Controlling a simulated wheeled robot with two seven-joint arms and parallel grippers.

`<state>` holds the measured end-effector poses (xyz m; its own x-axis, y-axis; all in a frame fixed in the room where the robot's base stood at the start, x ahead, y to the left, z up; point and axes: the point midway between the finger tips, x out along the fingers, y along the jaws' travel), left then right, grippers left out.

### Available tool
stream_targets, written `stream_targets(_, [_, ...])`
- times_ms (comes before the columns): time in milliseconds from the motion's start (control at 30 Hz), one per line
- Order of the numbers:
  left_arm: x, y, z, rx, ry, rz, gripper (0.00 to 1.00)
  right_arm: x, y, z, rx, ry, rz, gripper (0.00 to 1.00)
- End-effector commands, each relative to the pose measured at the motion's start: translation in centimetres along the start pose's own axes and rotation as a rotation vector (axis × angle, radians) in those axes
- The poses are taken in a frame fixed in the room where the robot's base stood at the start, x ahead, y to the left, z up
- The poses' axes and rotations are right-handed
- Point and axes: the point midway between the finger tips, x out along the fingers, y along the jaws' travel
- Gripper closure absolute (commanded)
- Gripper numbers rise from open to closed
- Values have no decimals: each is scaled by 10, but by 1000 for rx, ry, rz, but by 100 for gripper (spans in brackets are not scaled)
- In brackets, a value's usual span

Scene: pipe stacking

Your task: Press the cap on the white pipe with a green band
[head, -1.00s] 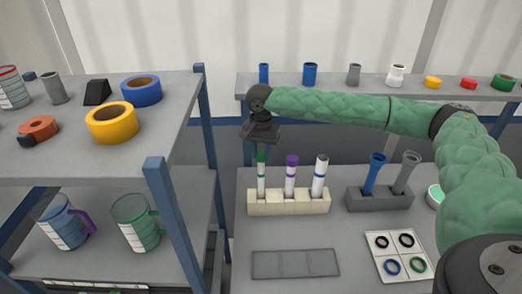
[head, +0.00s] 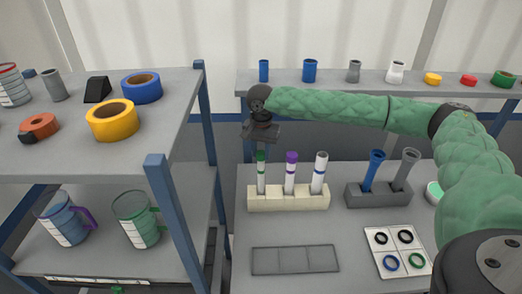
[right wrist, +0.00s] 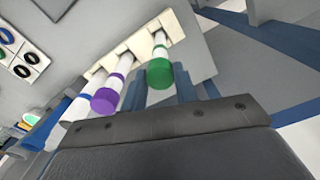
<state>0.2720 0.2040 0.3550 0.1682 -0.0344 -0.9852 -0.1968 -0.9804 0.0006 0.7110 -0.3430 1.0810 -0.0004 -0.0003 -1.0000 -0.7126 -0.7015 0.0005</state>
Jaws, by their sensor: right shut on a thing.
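The white pipe with a green band (head: 261,179) stands upright in the left hole of a cream rack (head: 289,200). A green cap (head: 261,156) is at its top end; it also shows in the right wrist view (right wrist: 159,73). My right gripper (head: 261,147) is directly above the pipe, pointing down, with its fingers shut at the cap. The fingers partly hide the cap's top in the head view. I cannot tell how far the cap is seated. My left gripper is not in view.
A purple-capped white pipe (head: 291,174) and an uncapped one with a blue band (head: 319,175) stand close to the right. A grey block (head: 379,198) holds blue and grey tubes. A ring tray (head: 398,252) and an empty grey tray (head: 295,261) lie in front. A shelf post (head: 178,216) is left.

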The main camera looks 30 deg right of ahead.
Motion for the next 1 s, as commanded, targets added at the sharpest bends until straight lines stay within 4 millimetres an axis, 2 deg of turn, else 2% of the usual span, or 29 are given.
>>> stream_targets(667, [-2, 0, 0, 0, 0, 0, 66, 11, 0, 0, 0, -1, 0, 92])
stream_targets(700, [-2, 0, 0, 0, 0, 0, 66, 10, 0, 0, 0, 0, -1, 63])
stream_targets(800, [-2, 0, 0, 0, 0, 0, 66, 10, 0, 0, 0, 0, 0, 45])
stream_targets(1000, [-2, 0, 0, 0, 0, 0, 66, 11, 0, 0, 0, 0, 0, 45])
